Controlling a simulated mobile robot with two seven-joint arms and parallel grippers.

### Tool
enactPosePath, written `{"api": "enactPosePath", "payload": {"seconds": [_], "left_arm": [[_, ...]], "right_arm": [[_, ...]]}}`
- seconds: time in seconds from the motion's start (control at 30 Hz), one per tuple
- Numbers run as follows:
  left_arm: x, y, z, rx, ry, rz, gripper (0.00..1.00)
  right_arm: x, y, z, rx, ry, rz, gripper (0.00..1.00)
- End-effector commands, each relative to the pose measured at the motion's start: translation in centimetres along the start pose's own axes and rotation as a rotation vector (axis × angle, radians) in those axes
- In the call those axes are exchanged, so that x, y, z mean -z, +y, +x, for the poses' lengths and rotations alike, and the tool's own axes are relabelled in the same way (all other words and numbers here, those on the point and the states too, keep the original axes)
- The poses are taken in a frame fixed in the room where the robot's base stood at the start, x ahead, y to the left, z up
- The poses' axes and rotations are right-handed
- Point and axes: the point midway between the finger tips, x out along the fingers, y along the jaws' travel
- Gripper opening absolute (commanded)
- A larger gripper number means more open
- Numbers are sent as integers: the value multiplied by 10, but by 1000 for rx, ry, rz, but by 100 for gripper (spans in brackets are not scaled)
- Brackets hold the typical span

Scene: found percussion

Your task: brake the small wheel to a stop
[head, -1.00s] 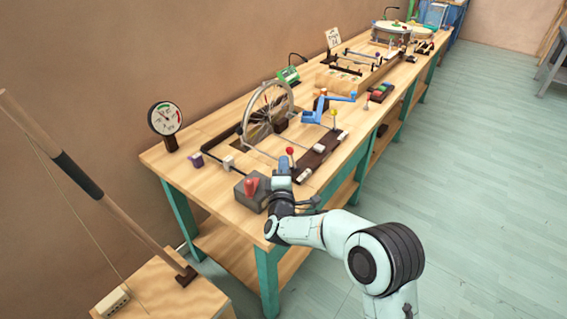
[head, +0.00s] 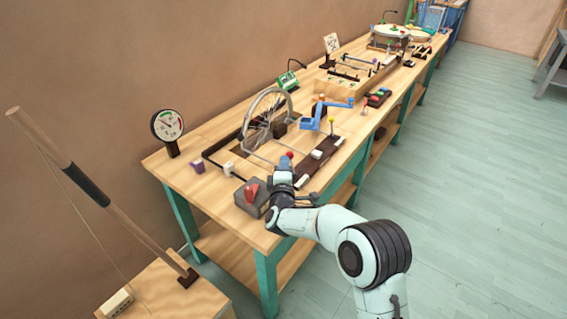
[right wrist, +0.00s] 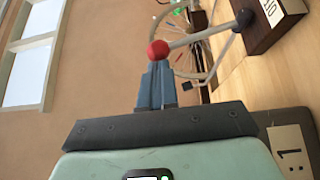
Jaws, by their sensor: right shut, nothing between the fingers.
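The small spoked wheel (head: 267,116) stands upright in its frame on the workbench. It also shows, partly cut off, at the top of the right wrist view (right wrist: 200,38). A lever with a red ball knob (head: 290,155) is near the bench's front edge. In the right wrist view the red knob (right wrist: 158,50) is at the tips of my shut right gripper (right wrist: 157,70). Its rod runs to a dark block (right wrist: 268,22). I cannot tell whether the fingertips touch the knob. My right gripper (head: 284,168) holds nothing. My left gripper is out of view.
A grey box with a red handle (head: 251,194) stands left of my gripper. A round gauge (head: 167,126) is at the bench's left end.

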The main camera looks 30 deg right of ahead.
Motion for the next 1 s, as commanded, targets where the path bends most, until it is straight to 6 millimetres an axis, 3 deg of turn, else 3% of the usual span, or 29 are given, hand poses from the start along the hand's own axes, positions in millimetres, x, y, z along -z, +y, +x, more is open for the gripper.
{"api": "enactPosePath", "payload": {"seconds": [0.03, 0.33, 0.6, 1.0], "left_arm": [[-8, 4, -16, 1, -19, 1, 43], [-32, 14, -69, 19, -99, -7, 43], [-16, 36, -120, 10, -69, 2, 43], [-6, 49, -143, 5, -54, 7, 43]], "right_arm": [[-2, 12, 3, 21, -1, 15, 0], [-16, 25, 25, 200, -2, 136, 0], [-28, 28, 44, 357, -2, 244, 0], [-40, 21, 59, 420, 0, 282, 0]]}}
